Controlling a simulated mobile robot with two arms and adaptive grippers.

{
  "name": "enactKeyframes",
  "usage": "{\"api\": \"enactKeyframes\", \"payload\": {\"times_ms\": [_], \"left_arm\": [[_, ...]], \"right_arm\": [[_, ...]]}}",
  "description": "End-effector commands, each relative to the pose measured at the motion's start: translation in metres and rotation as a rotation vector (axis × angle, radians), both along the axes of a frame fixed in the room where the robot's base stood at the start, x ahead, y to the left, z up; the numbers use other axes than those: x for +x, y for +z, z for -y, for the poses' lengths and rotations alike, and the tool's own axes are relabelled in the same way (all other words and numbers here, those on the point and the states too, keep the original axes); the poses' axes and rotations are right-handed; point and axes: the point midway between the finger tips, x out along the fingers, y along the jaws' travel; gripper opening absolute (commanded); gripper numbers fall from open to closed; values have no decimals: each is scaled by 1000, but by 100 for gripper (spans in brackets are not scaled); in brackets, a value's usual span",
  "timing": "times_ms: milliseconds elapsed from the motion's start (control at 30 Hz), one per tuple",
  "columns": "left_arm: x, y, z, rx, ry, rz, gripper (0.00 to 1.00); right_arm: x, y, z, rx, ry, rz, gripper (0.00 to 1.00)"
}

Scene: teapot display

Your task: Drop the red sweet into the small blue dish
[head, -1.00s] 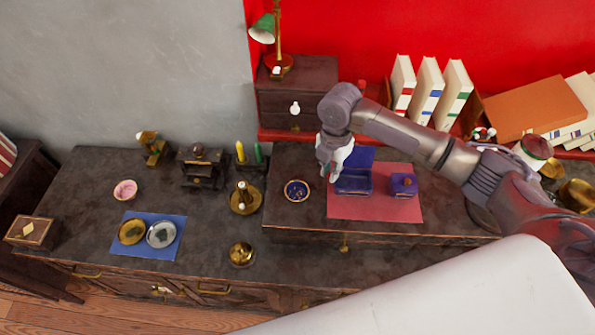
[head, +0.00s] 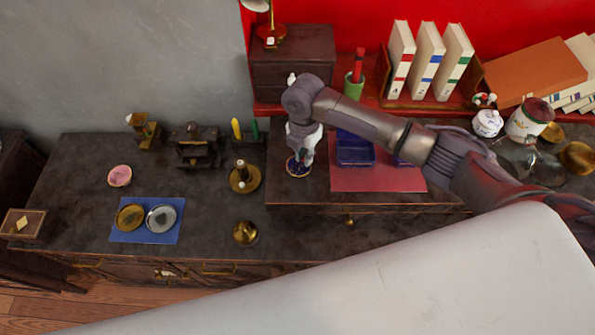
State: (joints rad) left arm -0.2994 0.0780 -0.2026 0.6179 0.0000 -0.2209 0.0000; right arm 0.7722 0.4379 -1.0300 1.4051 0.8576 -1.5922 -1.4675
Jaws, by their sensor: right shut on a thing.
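The small blue dish (head: 296,174), dark blue with a patterned inside, stands on the raised part of the dark cabinet top, left of the red mat. My right gripper (head: 303,164) points down directly over it and covers part of it. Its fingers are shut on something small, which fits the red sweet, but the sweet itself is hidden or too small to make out. I cannot tell the exact gap between the fingertips and the dish. My left gripper is not in view.
An open blue box (head: 355,150) stands on the red mat (head: 377,180) under my right forearm. A brass candlestick (head: 243,180) stands left of the dish. A pink bowl (head: 120,176) and a blue mat (head: 146,237) with two round dishes lie farther left.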

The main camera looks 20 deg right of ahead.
Motion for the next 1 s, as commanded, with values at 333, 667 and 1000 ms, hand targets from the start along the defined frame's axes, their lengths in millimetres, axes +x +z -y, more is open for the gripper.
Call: {"api": "enactKeyframes", "payload": {"times_ms": [333,667,1000], "left_arm": [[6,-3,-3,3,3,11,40],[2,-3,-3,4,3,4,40],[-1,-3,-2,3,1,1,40]], "right_arm": [[0,-4,0,0,0,0,21],[0,-4,0,0,-1,0,45],[2,24,0,1,0,4,45]]}}
